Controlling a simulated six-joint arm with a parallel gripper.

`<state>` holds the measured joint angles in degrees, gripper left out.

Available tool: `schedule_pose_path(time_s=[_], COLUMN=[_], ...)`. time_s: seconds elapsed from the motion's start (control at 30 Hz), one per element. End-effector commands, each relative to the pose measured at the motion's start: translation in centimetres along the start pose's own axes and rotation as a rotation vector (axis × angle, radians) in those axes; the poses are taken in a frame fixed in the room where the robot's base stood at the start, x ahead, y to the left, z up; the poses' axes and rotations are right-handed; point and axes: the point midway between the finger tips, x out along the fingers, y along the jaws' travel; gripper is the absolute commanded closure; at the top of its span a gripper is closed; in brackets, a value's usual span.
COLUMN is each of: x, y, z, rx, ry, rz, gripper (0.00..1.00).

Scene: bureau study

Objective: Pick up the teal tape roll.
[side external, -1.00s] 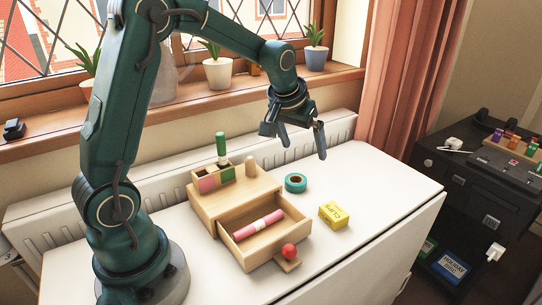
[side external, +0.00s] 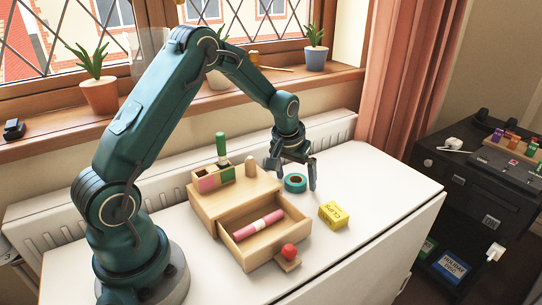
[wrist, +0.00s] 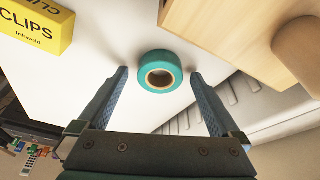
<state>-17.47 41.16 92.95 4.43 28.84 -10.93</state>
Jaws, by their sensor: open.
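The teal tape roll (side external: 295,187) lies flat on the white table, just right of the wooden drawer box. It also shows in the wrist view (wrist: 160,85), near the middle, with its tan core visible. My gripper (side external: 293,182) is open above the roll, pointing down, with one finger to each side of it in the side view. In the wrist view my gripper (wrist: 160,82) has its blue fingers apart at the left and right of the roll, not touching it.
The wooden box (side external: 240,200) has its drawer pulled out, holding a pink roll (side external: 258,224). A yellow clips box (side external: 333,215) stands to the right of it. The table's right part is clear.

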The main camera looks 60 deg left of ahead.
Motion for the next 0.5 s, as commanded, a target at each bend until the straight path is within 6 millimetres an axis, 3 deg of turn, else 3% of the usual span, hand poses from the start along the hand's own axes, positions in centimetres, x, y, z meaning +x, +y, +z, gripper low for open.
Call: schedule_pose_path(time_s=[0.1,0.3,0.33,0.5], x=[-0.03,-0.05,-0.05,-0.06], y=[0.0,0.01,0.01,0.01], z=[-0.01,-0.01,-0.01,-0.01], rx=[0.0,0.0,0.0,0.0], ry=[0.0,0.0,0.0,0.0], rz=[0.0,0.0,0.0,0.0], gripper=[0.0,0.77,0.81,0.81])
